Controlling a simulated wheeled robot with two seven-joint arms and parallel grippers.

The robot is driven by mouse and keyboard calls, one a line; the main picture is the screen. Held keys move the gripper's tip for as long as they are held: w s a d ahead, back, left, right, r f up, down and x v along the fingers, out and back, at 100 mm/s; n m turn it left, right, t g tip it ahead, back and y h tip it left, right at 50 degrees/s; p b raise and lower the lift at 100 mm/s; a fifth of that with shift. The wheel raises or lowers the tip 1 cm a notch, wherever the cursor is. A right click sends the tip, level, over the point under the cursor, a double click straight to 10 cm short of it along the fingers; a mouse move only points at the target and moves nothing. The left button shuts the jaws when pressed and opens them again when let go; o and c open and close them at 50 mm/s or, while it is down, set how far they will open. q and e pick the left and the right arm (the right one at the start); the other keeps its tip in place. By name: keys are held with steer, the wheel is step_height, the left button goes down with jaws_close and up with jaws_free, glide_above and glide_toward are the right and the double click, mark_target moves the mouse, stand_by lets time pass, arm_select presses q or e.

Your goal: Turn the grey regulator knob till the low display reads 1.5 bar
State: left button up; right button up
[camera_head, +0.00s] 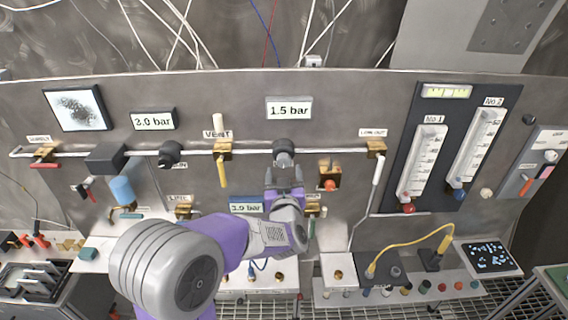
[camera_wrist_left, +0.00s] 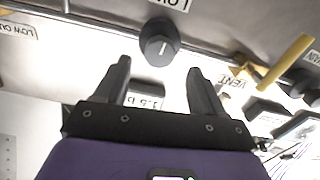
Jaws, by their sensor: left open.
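The grey regulator knob (camera_head: 284,152) sits on the pipe in the middle of the panel. In the left wrist view the knob (camera_wrist_left: 160,43) has a light mark on its face, beside a label that reads LOW. The display (camera_head: 289,109) above it reads 1.5 bar. It shows partly, upside down, between the fingers in the left wrist view (camera_wrist_left: 147,102). My left gripper (camera_head: 284,186) is just below the knob in the head view. Its fingers (camera_wrist_left: 158,75) are spread and empty, with the knob beyond their tips. My right gripper is not in view.
A yellow VENT handle (camera_head: 222,170) hangs left of the knob. An orange-knobbed brass valve (camera_head: 330,180) is close on the right, and a white LOW OUT lever (camera_head: 376,185) is farther right.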

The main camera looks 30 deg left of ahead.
mark_target(284, 162)
arm_select(q)
steer(key=shift+x, duration=2.2)
steer(key=c, duration=1.1)
steer(key=shift+o, duration=0.2)
steer(key=shift+f, duration=0.1)
steer(key=o, duration=1.1)
steer(key=shift+c, duration=0.2)
steer(key=v, duration=0.7)
steer(key=shift+s+d, duration=0.2)
steer(key=shift+s, duration=0.1)
